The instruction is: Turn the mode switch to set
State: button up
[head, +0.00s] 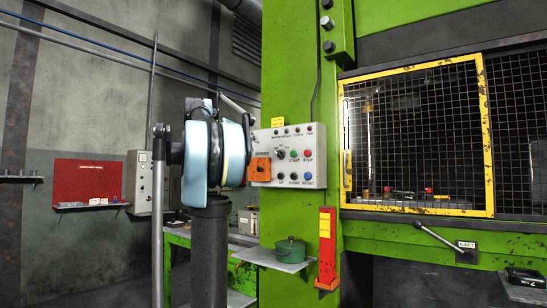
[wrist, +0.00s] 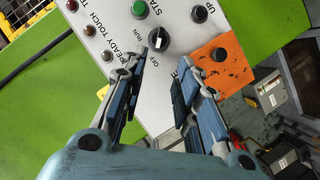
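The mode switch is a round black knob with a white mark, on the grey control panel (head: 290,163). The switch (wrist: 160,40) is near the top middle of the wrist view, and in the head view the knob (head: 281,154) shows small, right of my arm. RUN and OFF labels stand beside it; another label is partly covered by my right finger. The white mark faces the lower side, roughly toward OFF in the wrist view. My gripper (wrist: 167,68) is open and empty, its fingertips apart either side below the knob, not touching it. In the head view my arm hides the fingers.
A green START button (wrist: 139,9) and a black UP button (wrist: 202,14) sit close to the switch. An orange plate (wrist: 222,62) is on the panel's corner, near my right finger. The yellow-framed mesh guard (head: 415,140) stands to the right.

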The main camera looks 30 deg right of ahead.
aim_at(279, 154)
jog(key=x, duration=1.4)
jog(key=shift+d, duration=0.2)
jog(key=shift+c, duration=0.5)
jog(key=shift+f, duration=0.1)
jog(key=c, duration=0.6)
